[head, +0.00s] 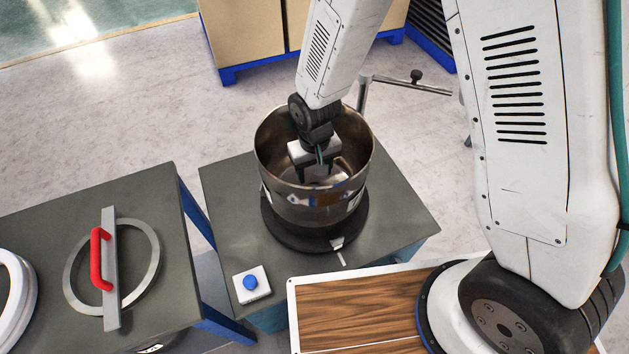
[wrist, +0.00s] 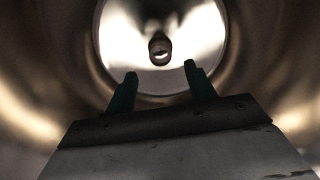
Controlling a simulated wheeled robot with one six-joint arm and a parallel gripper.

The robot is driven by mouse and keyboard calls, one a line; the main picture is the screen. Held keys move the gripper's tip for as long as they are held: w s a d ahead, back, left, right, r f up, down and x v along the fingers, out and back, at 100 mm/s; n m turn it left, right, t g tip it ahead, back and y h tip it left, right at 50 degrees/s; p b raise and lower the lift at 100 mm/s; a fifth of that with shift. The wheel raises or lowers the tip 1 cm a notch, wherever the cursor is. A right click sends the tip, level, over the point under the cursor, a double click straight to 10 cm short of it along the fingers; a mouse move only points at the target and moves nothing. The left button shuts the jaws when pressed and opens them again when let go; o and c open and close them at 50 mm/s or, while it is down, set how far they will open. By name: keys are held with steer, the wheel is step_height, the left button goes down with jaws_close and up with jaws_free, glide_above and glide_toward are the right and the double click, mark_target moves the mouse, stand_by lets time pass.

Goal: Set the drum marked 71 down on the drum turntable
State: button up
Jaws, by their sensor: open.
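A shiny open steel drum (head: 285,205) stands upright on the dark round drum turntable (head: 290,238) on the middle bench. Marks show on its front, but I cannot read a 71. My gripper (head: 316,175) reaches down through the drum's open top, with its fingers inside. In the wrist view my gripper (wrist: 160,70) has its two green fingers apart with nothing between them. The drum's inner wall (wrist: 65,65) surrounds them, and a small round knob (wrist: 159,49) shows beyond the fingertips. The drum hides the middle of the turntable.
A blue button on a white box (head: 251,283) sits at the bench's front left corner. The left bench (head: 40,235) holds a metal ring with a bar and red handle (head: 101,258). A wood-topped board (head: 355,305) lies in front. A metal stand (head: 410,85) is behind.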

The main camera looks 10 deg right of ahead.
steer(key=s+d+r+m, duration=0.15)
steer(key=d+r, duration=0.25)
steer(key=r, duration=0.4)
steer(key=s+d+r, duration=0.2)
steer(key=d+r, duration=0.2)
steer(key=r, duration=0.4)
steer(key=s+d+r, duration=0.1)
steer(key=d+r, duration=0.3)
steer(key=r, duration=0.4)
steer(key=s+d+r+m, duration=0.1)
steer(key=s+d+r, duration=0.3)
steer(key=s, duration=0.3)
steer(key=s+d+r+t, duration=0.1)
steer(key=s+d+r, duration=0.3)
steer(key=s, duration=0.4)
steer(key=shift+d+r+m, duration=0.35)
steer(key=shift+d+r, duration=0.05)
steer(key=shift+r, duration=0.25)
